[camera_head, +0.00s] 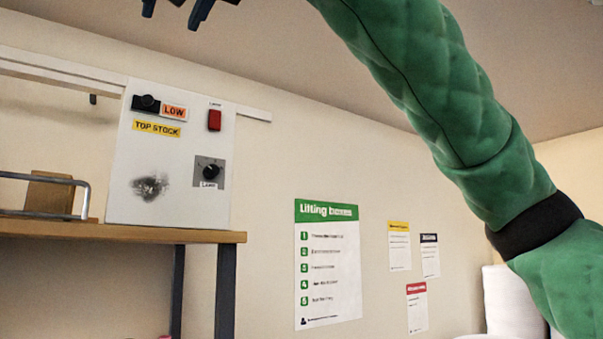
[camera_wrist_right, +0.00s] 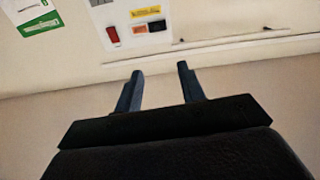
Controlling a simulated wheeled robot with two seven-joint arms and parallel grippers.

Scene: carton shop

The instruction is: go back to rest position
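My right arm, in a green quilted sleeve, reaches up across the right of the head view. Its gripper (camera_head: 172,14) shows only in part at the top edge, above the white control panel and clear of it. In the right wrist view the two fingers of this gripper (camera_wrist_right: 160,72) stand apart with nothing between them. My left gripper is in neither view.
A white control panel (camera_head: 165,190) with knobs, a red switch and labels stands at the wall above a wooden shelf (camera_head: 120,231). A wire holder (camera_head: 42,213) is at the left. Posters (camera_head: 328,262) hang on the wall. The space before the wall looks free.

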